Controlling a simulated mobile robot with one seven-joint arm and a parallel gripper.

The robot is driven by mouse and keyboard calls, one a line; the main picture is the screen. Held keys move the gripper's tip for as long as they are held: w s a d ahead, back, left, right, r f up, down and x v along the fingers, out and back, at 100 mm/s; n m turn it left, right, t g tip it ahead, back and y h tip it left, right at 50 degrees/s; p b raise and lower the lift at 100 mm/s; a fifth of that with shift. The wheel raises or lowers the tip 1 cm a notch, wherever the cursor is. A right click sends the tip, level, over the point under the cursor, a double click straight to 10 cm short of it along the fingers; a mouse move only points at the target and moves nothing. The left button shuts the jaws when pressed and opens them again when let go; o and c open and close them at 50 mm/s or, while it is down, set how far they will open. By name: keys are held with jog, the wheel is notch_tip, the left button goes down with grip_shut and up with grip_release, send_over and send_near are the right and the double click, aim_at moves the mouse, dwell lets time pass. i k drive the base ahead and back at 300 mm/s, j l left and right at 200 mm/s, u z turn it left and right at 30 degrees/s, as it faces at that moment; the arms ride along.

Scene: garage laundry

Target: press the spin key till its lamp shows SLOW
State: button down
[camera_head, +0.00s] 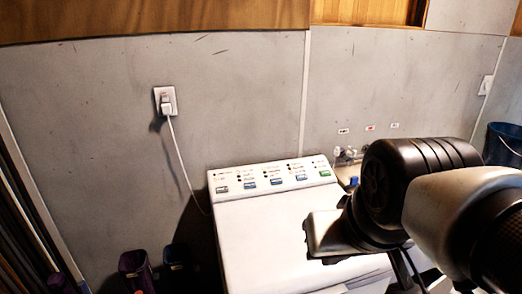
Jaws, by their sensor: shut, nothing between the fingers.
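The white washing machine (260,235) stands against the grey wall with its control panel (270,177) along the back of its top. The panel has a row of keys: a grey key (222,189) at the left, several blue keys (276,182) in the middle, and a green key (325,173) at the right. Small lamps and labels sit above the keys. The print is too small to read, so I cannot tell which key is spin or which lamp is lit. My gripper (312,238) is shut and empty, over the right part of the lid, in front of the panel and apart from the keys.
A plug in a wall socket (165,101) has a white cord hanging behind the machine. Taps (345,153) are right of the panel. Dark purple containers (135,268) stand at lower left. A blue bucket (504,146) is at far right. The space above the panel is clear.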

aim_at(300, 177)
jog(key=k+l+u, duration=0.1)
jog(key=l, duration=0.25)
jog(key=k+l, duration=0.2)
jog(key=l, duration=0.15)
jog(key=k+l+u, duration=0.15)
jog(key=l, duration=0.2)
jog(key=k+l, duration=0.15)
jog(key=l, duration=0.2)
jog(key=i+l+u, duration=0.15)
jog(key=l, duration=0.15)
jog(key=i+l+u, duration=0.15)
jog(key=l, duration=0.15)
jog(key=i+l+u, duration=0.15)
jog(key=l, duration=0.2)
jog(key=i+l, duration=0.15)
jog(key=i+u, duration=0.05)
jog(key=i, duration=0.05)
